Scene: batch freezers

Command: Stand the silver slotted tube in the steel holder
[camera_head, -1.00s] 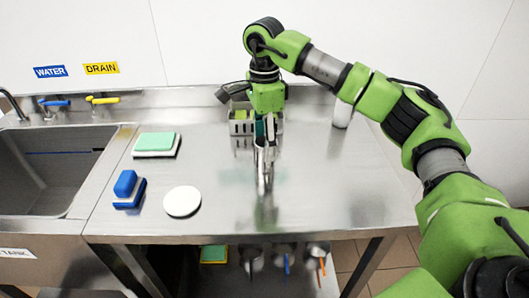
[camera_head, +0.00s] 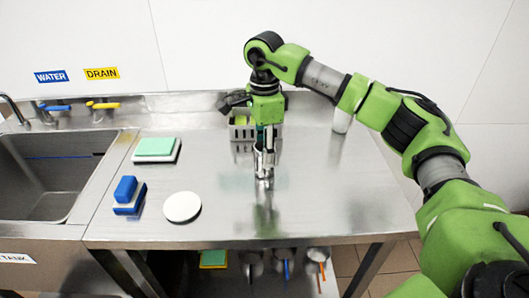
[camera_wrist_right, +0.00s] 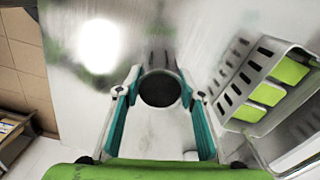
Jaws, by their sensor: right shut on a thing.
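My right gripper (camera_head: 265,147) points down over the middle of the steel table and is shut on the silver slotted tube (camera_head: 264,166). The tube looks upright, its lower end at or just above the tabletop; I cannot tell if it touches. In the right wrist view the teal fingers of the gripper (camera_wrist_right: 160,105) stand on both sides of the tube (camera_wrist_right: 160,90), seen end-on with a dark opening. The slotted steel holder (camera_head: 234,133), with green pieces in it, is just behind the gripper; it also shows on the right of the wrist view (camera_wrist_right: 237,99). My left gripper is not in view.
A white disc (camera_head: 182,207), a blue brush-like block (camera_head: 126,190) and a green-topped pad (camera_head: 156,147) lie left on the table. A white cylinder (camera_head: 341,121) stands at the back right. The sink (camera_head: 50,180) is far left. The table's front right is clear.

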